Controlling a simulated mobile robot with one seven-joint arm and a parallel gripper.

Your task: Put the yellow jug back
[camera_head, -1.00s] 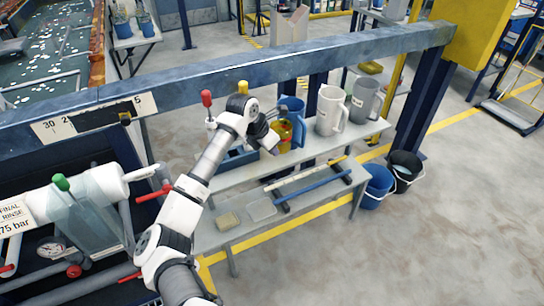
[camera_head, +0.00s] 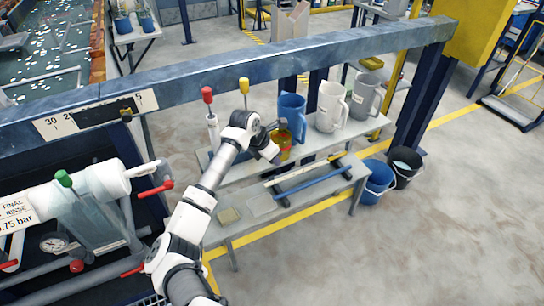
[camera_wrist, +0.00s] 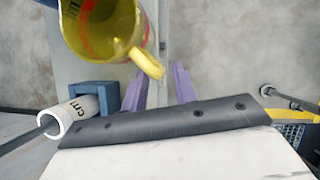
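The yellow jug (camera_head: 284,145) is on the upper shelf (camera_head: 230,172), left of and in front of a tall blue jug (camera_head: 292,112). My gripper (camera_head: 272,153) is close beside it on its left and partly hides it. In the wrist view the yellow jug (camera_wrist: 112,30) is at the top left, seen into its mouth, with red marks on its wall. Its handle points down toward my gripper (camera_wrist: 160,75). The two purple fingers are apart, with the handle end at the gap near the left finger. I see no clear grip on it.
A white jug (camera_head: 329,106) and a grey jug (camera_head: 364,98) stand to the right on the shelf. Red-topped (camera_head: 207,96) and yellow-topped (camera_head: 244,88) tools rise on the left. A blue beam (camera_head: 190,88) crosses in front. Buckets (camera_head: 378,184) stand on the floor at right.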

